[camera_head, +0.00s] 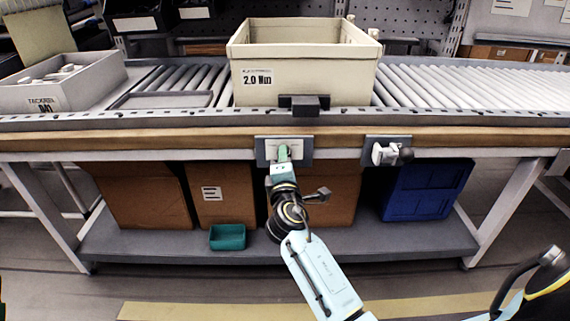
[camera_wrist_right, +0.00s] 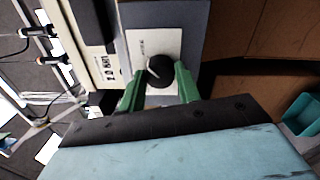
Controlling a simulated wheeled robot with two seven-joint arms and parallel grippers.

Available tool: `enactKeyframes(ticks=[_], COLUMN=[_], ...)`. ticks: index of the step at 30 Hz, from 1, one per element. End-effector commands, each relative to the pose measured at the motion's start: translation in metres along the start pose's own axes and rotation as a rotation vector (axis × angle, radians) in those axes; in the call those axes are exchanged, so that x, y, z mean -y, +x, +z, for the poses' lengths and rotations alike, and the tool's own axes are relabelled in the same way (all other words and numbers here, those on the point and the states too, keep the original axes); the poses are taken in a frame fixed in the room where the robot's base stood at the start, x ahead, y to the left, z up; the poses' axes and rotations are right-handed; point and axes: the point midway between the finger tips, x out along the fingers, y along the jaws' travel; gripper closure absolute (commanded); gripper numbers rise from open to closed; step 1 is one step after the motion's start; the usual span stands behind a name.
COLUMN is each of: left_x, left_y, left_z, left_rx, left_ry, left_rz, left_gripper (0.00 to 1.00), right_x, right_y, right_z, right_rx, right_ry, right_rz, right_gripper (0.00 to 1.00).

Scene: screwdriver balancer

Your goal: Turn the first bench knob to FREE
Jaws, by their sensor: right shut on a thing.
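The first bench knob is a black round knob (camera_wrist_right: 160,72) with a pale pointer line, on a white label on a grey plate (camera_wrist_right: 187,20). In the head view its plate (camera_head: 304,150) sits on the bench's front edge, below the cream crate. My right gripper (camera_head: 284,154) reaches up to it and hides the knob there. In the wrist view the green fingers of my right gripper (camera_wrist_right: 159,85) are on either side of the knob, shut on it. The pointer slants toward the upper left of the wrist view; the label print is too small to read. My left gripper is out of view.
A second plate with a white and black fitting (camera_head: 388,154) is on the edge to the right. A cream crate (camera_head: 300,88) marked 2.0 Nm stands on the roller conveyor (camera_head: 460,90). Boxes, a blue crate (camera_head: 425,190) and a teal tray (camera_head: 227,237) are under the bench.

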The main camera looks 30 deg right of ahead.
Motion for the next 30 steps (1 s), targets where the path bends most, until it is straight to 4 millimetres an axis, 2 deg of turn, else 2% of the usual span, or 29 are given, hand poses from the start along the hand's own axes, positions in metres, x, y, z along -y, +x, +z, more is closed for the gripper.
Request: enactKeyframes(ticks=[15,16,20,30], left_x=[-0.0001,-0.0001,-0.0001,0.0], left_y=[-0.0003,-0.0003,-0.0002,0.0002], left_z=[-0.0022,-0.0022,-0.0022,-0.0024], left_rx=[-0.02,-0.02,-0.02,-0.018], left_ry=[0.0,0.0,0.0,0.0], left_rz=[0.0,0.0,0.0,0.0], left_gripper=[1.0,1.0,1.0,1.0], right_x=[0.0004,0.0004,0.0003,0.0003], right_y=[-0.0002,-0.0002,-0.0002,-0.0024], right_z=[-0.0002,-0.0002,-0.0002,-0.0002], right_rx=[0.001,0.001,0.001,0.0], right_ry=[0.021,0.021,0.02,0.018], right_rz=[-0.001,-0.001,-0.001,-0.001], right_gripper=[0.9,0.64,0.47,0.45])
